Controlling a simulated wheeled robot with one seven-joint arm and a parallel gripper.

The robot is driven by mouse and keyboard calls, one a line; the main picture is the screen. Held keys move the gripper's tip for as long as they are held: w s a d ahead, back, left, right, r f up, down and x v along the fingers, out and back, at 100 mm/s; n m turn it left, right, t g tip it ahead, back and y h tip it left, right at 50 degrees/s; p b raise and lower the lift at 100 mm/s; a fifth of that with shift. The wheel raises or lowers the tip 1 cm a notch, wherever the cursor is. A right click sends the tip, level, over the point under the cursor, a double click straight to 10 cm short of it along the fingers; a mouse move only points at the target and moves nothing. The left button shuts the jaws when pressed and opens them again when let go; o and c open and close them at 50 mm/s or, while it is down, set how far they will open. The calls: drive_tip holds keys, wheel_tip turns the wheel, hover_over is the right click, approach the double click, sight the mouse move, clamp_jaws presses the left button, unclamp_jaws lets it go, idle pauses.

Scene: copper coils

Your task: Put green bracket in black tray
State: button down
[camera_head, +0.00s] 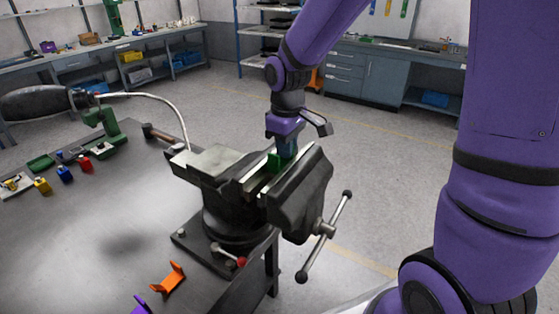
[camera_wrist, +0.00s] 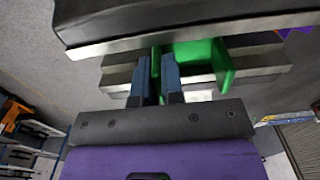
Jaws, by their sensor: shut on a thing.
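The green bracket (camera_head: 274,160) is at the open gap between the jaws of the bench vise (camera_head: 300,192), at the vise's top. My gripper (camera_head: 287,150) points down over the vise and is shut on the bracket. In the wrist view, its two blue fingers (camera_wrist: 156,82) are close together at the left part of the green bracket (camera_wrist: 203,55). Vise jaws lie on both sides of the bracket there, and its lower part is hidden. I cannot make out a black tray in either view.
An orange bracket (camera_head: 168,280) and a purple piece (camera_head: 141,306) lie on the grey bench (camera_head: 75,240) before the vise. A hammer (camera_head: 158,133) and small coloured items lie further back. The vise handle (camera_head: 325,232) sticks out right. The left bench middle is clear.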

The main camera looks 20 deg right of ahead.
drive_tip(key=shift+r, duration=2.4)
drive_tip(key=shift+r, duration=0.1)
drive_tip(key=shift+r, duration=1.4)
